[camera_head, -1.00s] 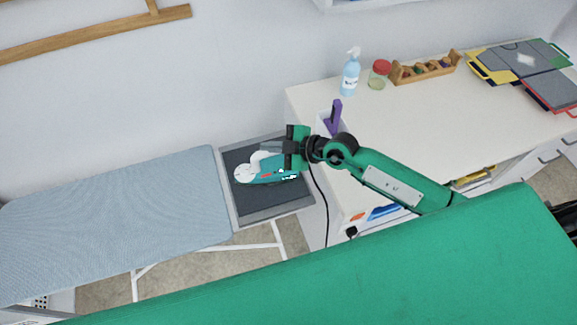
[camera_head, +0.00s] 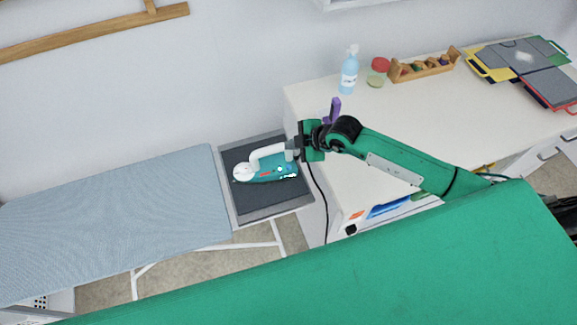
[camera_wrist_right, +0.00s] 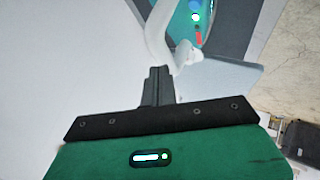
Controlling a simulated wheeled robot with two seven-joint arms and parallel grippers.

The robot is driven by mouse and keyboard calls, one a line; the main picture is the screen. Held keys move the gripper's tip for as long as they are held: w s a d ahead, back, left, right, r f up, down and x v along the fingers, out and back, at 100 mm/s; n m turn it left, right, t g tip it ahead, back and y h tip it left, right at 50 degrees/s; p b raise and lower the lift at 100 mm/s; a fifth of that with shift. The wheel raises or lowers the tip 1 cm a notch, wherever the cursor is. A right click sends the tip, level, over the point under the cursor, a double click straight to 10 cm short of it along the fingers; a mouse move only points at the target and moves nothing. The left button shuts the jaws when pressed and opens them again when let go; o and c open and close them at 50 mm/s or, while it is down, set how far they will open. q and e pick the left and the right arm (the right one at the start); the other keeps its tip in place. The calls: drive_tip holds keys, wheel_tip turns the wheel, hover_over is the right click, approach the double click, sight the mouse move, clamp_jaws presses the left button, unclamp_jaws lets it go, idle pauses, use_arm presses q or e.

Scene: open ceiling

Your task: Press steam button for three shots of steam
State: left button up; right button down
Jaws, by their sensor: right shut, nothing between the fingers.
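The teal and white steam iron (camera_head: 268,175) lies on the dark rest plate (camera_head: 247,202) at the right end of the ironing board. Its white handle (camera_head: 267,151) arches along its wall side. My right gripper (camera_head: 292,152) is shut and empty, at the handle's right end; I cannot tell if it touches. The right wrist view shows the shut fingers (camera_wrist_right: 157,75) just below the white handle (camera_wrist_right: 157,28), with the iron's teal body (camera_wrist_right: 183,28) beyond. I cannot make out the steam button. My left gripper is not in view.
The blue-grey ironing board (camera_head: 120,215) extends left and is clear. On the white counter (camera_head: 420,125) at right stand a purple object (camera_head: 334,109), a spray bottle (camera_head: 349,74) and a wooden rack (camera_head: 423,68). A black cord (camera_head: 318,185) hangs beside the iron.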

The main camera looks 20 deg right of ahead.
drive_tip(key=b, duration=0.6)
hover_over(289, 167)
drive_tip(key=f, duration=0.5)
drive_tip(key=d+f, duration=0.1)
drive_tip(key=f, duration=0.1)
drive_tip(key=shift+s+f, duration=0.2)
drive_tip(key=shift+f, duration=0.45)
drive_tip(key=shift+f, duration=0.15)
idle(0.6)
drive_tip(key=shift+f, duration=0.3)
drive_tip(key=shift+f+b, duration=0.35)
drive_tip(key=shift+f, duration=0.05)
idle(0.6)
idle(0.3)
drive_tip(key=shift+r+p, duration=0.85)
drive_tip(key=shift+p, duration=0.15)
